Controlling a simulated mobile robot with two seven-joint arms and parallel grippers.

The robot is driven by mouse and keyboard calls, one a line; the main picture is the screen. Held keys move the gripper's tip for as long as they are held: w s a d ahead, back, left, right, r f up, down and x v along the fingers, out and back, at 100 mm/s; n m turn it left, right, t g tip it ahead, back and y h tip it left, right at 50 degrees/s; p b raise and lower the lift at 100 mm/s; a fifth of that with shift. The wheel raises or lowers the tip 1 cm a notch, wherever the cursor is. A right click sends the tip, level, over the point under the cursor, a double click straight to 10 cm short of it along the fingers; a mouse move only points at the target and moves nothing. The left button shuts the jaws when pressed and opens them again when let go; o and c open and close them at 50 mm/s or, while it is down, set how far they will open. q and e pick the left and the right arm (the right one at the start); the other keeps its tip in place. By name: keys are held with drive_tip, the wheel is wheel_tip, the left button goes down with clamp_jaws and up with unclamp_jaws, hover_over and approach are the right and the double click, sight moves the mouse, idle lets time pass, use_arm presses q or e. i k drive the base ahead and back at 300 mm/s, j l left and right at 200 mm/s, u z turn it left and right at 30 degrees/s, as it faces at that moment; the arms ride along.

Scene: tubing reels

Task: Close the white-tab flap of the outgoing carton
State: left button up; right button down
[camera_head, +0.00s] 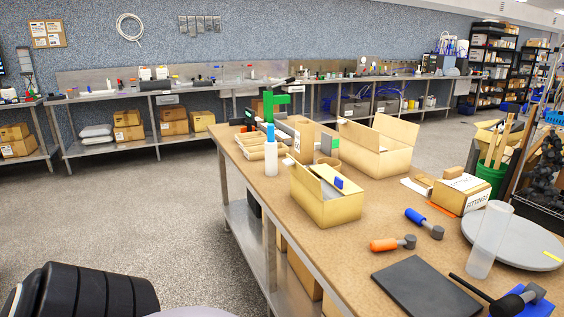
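Two open cardboard cartons stand on the brown-topped workbench (350,238). The nearer carton (330,211) has raised flaps, a blue tab (338,183) and a small white patch beside it. The larger carton (378,162) stands behind it to the right, with flaps standing up and a small pale mark at its left flap. I cannot tell for sure which carton is the outgoing one or which pale mark is the white tab. Neither of my grippers shows in this view.
Left of the cartons stand a white bottle (271,158) and a green upright (268,106). To the right are a closed box labelled FITTINGS (462,194), a grey disc (520,240), orange-handled (393,244) and blue-handled (424,222) tools and a dark mat (427,288).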

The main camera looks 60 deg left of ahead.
sight(313, 183)
drive_tip(key=k+j, duration=0.1)
drive_tip(key=j, duration=0.95)
drive_tip(key=k+j+z, duration=0.1)
drive_tip(key=j, duration=0.4)
